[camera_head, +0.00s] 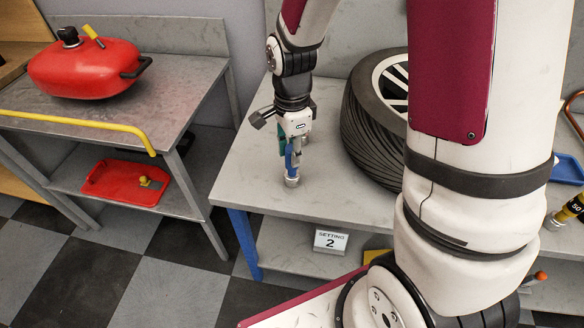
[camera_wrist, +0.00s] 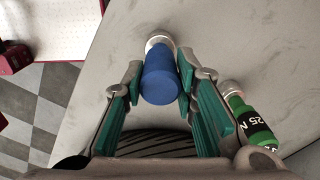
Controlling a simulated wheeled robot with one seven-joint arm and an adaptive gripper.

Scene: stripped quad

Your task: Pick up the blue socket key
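The blue socket key (camera_head: 291,162) stands upright on the grey table (camera_head: 241,181), its silver end down at the tabletop. My gripper (camera_head: 289,152) points straight down over it. In the wrist view the blue key (camera_wrist: 160,82) lies between the two green-padded fingertips of my gripper (camera_wrist: 161,80). Both fingertips appear to touch its sides, with no clear gap, so my gripper looks shut on it. The key's silver end (camera_wrist: 160,42) shows past the blue body. In the head view my gripper partly hides the key's upper part.
A black tyre (camera_head: 372,128) stands close right of my gripper. A green socket key (camera_wrist: 248,120) is to the right in the wrist view. A "Setting 2" sign (camera_head: 331,241) is on the lower shelf. Another bench (camera_head: 183,82) at left holds a red canister (camera_head: 85,70).

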